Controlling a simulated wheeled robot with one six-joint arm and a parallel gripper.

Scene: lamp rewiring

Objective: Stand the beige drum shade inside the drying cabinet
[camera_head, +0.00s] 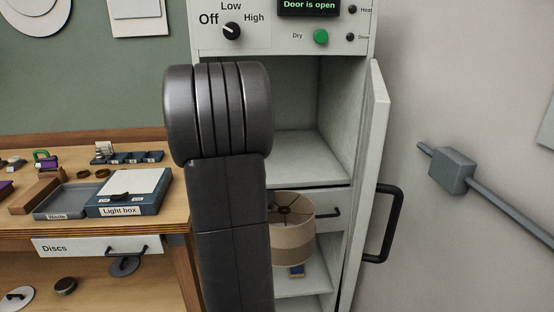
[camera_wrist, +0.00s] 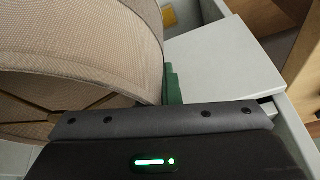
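The beige drum shade (camera_head: 293,236) hangs in front of the drying cabinet (camera_head: 282,24), below the level of its open upper compartment (camera_head: 305,157). Its open ring with dark spokes faces up and toward the head camera. In the wrist view the shade (camera_wrist: 75,50) fills the upper left, close against my gripper (camera_wrist: 172,85). One green finger shows at the shade's right edge; the other is hidden. My gripper appears shut on the shade's wall. In the head view my arm hides the gripper and the compartment's left side. The visible compartment floor is bare.
The cabinet door (camera_head: 367,190) stands open to the right, with a black handle (camera_head: 384,224). A drawer front (camera_head: 329,212) and a lower shelf (camera_head: 303,281) lie below the compartment. The workbench at left carries a light box (camera_head: 127,195) and a tray (camera_head: 66,203).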

